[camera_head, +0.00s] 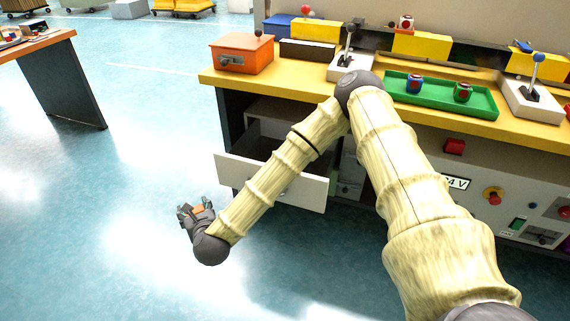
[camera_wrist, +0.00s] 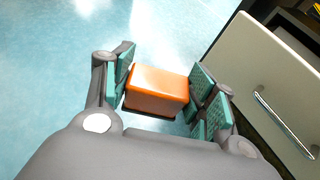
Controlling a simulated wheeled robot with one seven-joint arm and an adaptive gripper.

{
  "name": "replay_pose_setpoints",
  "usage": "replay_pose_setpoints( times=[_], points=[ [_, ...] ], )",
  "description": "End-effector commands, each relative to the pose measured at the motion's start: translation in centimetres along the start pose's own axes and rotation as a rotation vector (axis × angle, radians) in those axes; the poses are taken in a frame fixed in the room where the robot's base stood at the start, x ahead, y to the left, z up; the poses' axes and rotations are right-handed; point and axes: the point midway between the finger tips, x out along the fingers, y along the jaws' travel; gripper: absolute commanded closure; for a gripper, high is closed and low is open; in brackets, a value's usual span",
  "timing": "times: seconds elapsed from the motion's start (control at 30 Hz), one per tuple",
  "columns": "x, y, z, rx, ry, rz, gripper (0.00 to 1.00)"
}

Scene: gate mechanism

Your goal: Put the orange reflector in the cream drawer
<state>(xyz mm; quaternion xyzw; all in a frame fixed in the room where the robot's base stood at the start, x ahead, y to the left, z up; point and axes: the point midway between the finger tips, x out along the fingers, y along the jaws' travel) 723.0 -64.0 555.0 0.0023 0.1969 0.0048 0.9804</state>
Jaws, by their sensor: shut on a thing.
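My gripper (camera_head: 191,211) is low over the floor, to the left of the open cream drawer (camera_head: 307,189). In the wrist view my gripper (camera_wrist: 162,95) is shut on the orange reflector (camera_wrist: 157,88), a box-like orange block held between the teal finger pads. In the head view only a small orange patch of it shows at the fingers. The cream drawer is pulled out below the workbench. Its front panel and metal handle show in the wrist view (camera_wrist: 262,75), to the right of my gripper and apart from it. Most of the drawer's inside is hidden.
The yellow-topped workbench (camera_head: 219,79) stands above the drawer. It bears an orange box (camera_head: 243,57) with a lever, a green tray (camera_head: 424,103) with two small cubes, and joystick boxes. Another table (camera_head: 38,46) is at the far left. The floor around my gripper is clear.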

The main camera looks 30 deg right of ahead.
Motion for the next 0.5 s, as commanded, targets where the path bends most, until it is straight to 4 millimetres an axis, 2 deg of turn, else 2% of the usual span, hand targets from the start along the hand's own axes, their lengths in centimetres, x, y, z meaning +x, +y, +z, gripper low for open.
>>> replay_pose_setpoints(
  times=[0.5],
  points=[
    [0.04, 0.01, -0.08, 0.004, 0.001, 0.0, 0.71]
  ],
)
